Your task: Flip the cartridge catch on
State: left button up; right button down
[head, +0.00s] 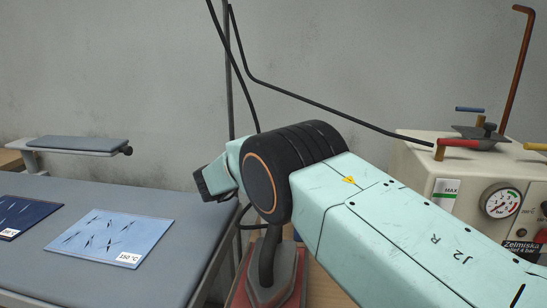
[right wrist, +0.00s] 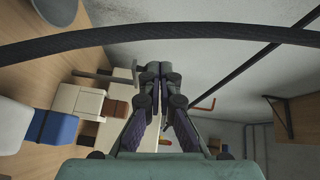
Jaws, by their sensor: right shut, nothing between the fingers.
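My right gripper (right wrist: 160,72) is in the right wrist view with its two fingers together and nothing between them. No cartridge catch can be picked out clearly in either view. A cream blocky unit (right wrist: 75,102) with a brown block (right wrist: 115,108) lies beyond and left of the fingers in the right wrist view, apart from them as far as I can tell. In the head view my right arm crosses the middle and hides part of the scene; its fingers are not clearly visible there. My left gripper is in neither view.
A cream boiler (head: 415,170) with a gauge (head: 500,201) and a red-handled valve (head: 460,143) stands at right. An iron (head: 268,280) is below my arm. The grey ironing board (head: 150,195) holds two blue cloths (head: 110,238). A black hose (right wrist: 180,37) crosses the right wrist view.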

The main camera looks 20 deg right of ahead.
jog(key=shift+w+a, duration=0.25)
jog(key=shift+a, duration=0.2)
jog(key=shift+w+a, duration=0.2)
jog(key=shift+a, duration=0.25)
jog(key=shift+s+r, duration=0.2)
jog(key=shift+w, duration=0.1)
